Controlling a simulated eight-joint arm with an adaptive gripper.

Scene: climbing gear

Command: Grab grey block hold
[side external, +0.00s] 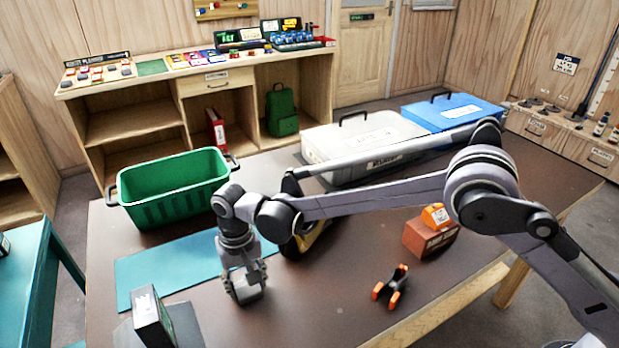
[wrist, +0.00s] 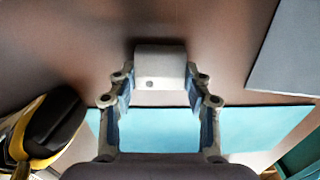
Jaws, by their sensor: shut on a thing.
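The grey block hold (wrist: 160,62) is a light grey block with a small dark hole in its near face. It sits between the fingertips of my gripper (wrist: 160,85) in the wrist view, and the fingers are shut on it. In the side external view, my gripper (side external: 244,283) points down at the brown table near the right end of the teal mat (side external: 140,275). The block (side external: 247,294) shows low between the fingers there, partly hidden by them. I cannot tell whether it touches the table.
A green bin (side external: 172,190) stands behind the mat. A yellow and black object (side external: 307,238) is close to my gripper's right. A black and orange device (side external: 391,287) and a brown box (side external: 430,237) lie further right. A dark boxed item (side external: 152,318) stands front left.

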